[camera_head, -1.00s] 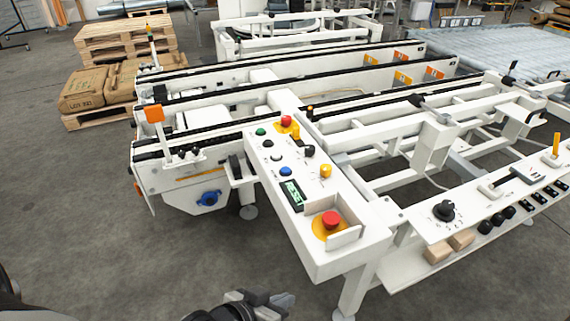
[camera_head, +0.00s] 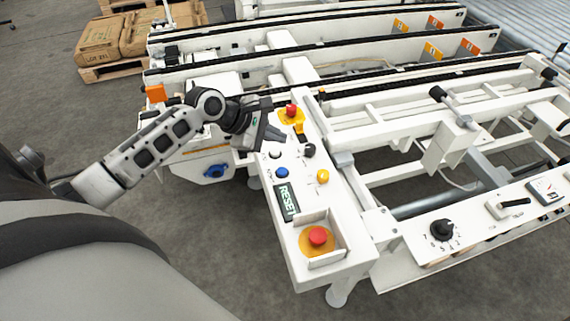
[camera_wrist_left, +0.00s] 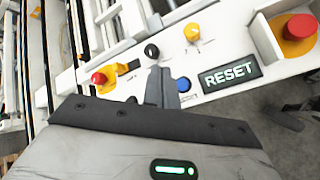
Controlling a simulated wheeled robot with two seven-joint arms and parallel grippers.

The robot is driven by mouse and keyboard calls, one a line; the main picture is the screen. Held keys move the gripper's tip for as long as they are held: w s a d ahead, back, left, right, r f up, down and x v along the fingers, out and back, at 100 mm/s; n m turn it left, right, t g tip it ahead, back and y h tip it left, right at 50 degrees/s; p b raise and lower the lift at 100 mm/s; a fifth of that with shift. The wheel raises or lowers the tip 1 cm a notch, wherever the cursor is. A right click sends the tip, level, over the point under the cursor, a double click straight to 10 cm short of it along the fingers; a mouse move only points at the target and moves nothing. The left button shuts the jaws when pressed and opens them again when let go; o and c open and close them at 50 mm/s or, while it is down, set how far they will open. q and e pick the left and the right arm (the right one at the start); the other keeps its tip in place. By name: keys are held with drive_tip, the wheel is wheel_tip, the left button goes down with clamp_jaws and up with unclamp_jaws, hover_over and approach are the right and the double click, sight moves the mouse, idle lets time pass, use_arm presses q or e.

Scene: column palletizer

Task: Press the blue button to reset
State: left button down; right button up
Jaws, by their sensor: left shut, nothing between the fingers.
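The blue button (camera_head: 282,173) sits on the white control panel (camera_head: 268,199), just above the RESET display (camera_head: 287,199). In the left wrist view the blue button (camera_wrist_left: 184,85) is beside the dark fingertips, partly covered by them. My left gripper (camera_head: 278,136) is shut and empty over the upper part of the panel, up from the blue button in the head view. In the left wrist view its closed fingers (camera_wrist_left: 160,85) point across the panel. I cannot tell whether the fingers touch the panel. My right gripper is not in view.
Red emergency buttons stand at the panel's far end (camera_head: 291,110) and near end (camera_head: 318,236), the near one inside a raised guard. A black knob (camera_head: 308,150) and a yellow knob (camera_head: 322,176) stand right of the blue button. White conveyor frames surround the panel's far and right sides.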

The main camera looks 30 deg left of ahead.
use_arm(q)
drive_tip(key=b, duration=0.2)
hover_over(278, 171)
wheel_tip(278, 171, down, 7)
drive_tip(key=shift+f, duration=0.95)
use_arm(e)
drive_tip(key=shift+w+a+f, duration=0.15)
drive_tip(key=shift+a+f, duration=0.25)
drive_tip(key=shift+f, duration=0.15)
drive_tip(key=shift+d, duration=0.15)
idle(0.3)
use_arm(q)
drive_tip(key=shift+f, duration=0.1)
idle(0.5)
drive_tip(key=shift+f, duration=0.25)
